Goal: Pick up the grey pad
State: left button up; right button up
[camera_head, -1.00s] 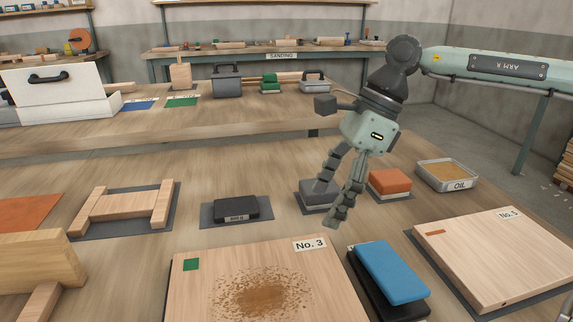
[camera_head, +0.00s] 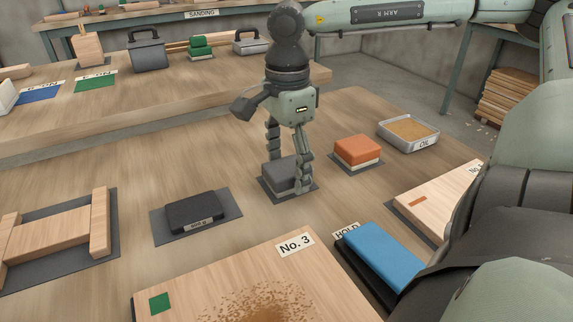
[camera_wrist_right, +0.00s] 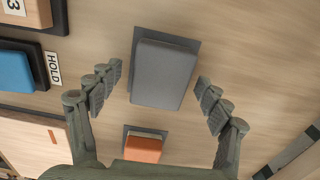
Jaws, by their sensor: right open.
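The grey pad (camera_head: 281,174) is a block on a thin dark mat on the workbench, partly behind my right gripper's fingers in the head view. My right gripper (camera_head: 288,182) is above it, pointing down, with its fingers spread to either side of the pad. In the right wrist view the grey pad (camera_wrist_right: 163,74) lies between the two open fingers (camera_wrist_right: 158,92), with a gap on each side. The gripper holds nothing. My left gripper is not in view.
An orange block (camera_head: 358,150) and an oil tray (camera_head: 408,133) stand to the right of the pad. A black block (camera_head: 190,212) lies to the left. Board No. 3 (camera_head: 215,280) and a blue block (camera_head: 384,255) are in front.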

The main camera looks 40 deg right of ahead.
aim_at(287, 167)
jog(key=shift+f, duration=0.4)
jog(key=shift+c, duration=0.4)
jog(key=c, duration=1.2)
jog(key=shift+r, duration=0.15)
notch_tip(287, 167, up, 10)
jog(key=shift+f, duration=0.1)
